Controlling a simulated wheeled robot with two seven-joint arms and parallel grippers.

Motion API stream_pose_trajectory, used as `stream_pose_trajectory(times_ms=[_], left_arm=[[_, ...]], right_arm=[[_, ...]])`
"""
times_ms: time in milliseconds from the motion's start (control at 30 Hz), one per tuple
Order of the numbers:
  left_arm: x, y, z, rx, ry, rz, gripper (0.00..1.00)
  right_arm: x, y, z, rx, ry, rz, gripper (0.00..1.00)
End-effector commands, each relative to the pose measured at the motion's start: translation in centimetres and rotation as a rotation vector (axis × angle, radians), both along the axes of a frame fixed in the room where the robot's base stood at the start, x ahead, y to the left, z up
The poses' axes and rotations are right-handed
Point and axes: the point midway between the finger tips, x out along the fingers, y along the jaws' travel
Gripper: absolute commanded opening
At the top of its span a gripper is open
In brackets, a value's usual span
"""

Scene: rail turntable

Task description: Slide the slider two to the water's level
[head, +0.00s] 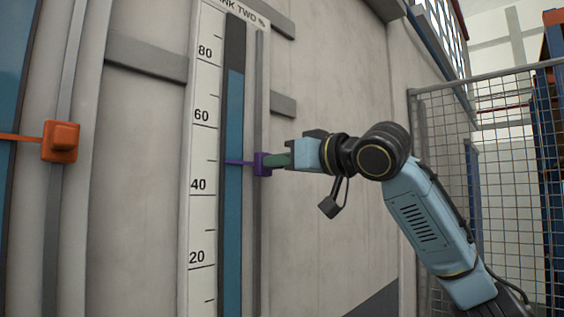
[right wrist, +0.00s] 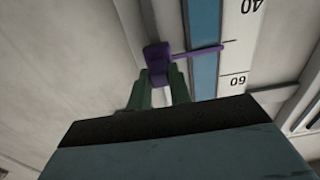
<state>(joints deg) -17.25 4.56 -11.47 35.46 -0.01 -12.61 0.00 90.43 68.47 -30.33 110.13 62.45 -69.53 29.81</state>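Slider two is a purple block (head: 262,164) on a grey vertical rail beside the tank two gauge. Its thin pointer reaches left across the blue column, between the 40 and 60 marks. The water's top edge in the tank two gauge (head: 235,72) is higher, near the 80 mark. My right gripper (head: 275,161) is at the slider from the right. In the right wrist view its green fingers (right wrist: 160,90) stand on either side of the purple slider's knob (right wrist: 158,62) and appear closed on it. My left gripper is not in view.
An orange slider (head: 60,142) with its own pointer sits on another rail at the left. Grey horizontal wall bars (head: 145,57) join the rails. A wire mesh fence (head: 485,170) stands at the right, behind my right arm.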

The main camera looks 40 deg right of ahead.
Motion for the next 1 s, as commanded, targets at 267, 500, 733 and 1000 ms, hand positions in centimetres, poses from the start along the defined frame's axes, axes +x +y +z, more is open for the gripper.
stream_pose_trajectory(times_ms=[267, 500, 733, 1000], left_arm=[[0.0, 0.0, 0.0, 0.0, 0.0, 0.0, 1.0], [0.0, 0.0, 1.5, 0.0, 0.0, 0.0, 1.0], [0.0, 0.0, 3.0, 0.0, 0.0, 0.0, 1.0], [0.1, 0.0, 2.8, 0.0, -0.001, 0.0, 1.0]], right_arm=[[0.0, 0.0, 0.0, 0.0, 0.0, 0.0, 0.0], [0.0, 0.1, 2.4, 0.002, -0.002, 0.003, 0.0], [0.0, 0.2, 8.0, 0.005, -0.005, 0.006, 0.0], [-0.1, 0.1, 13.6, 0.004, -0.003, 0.004, 0.0]])
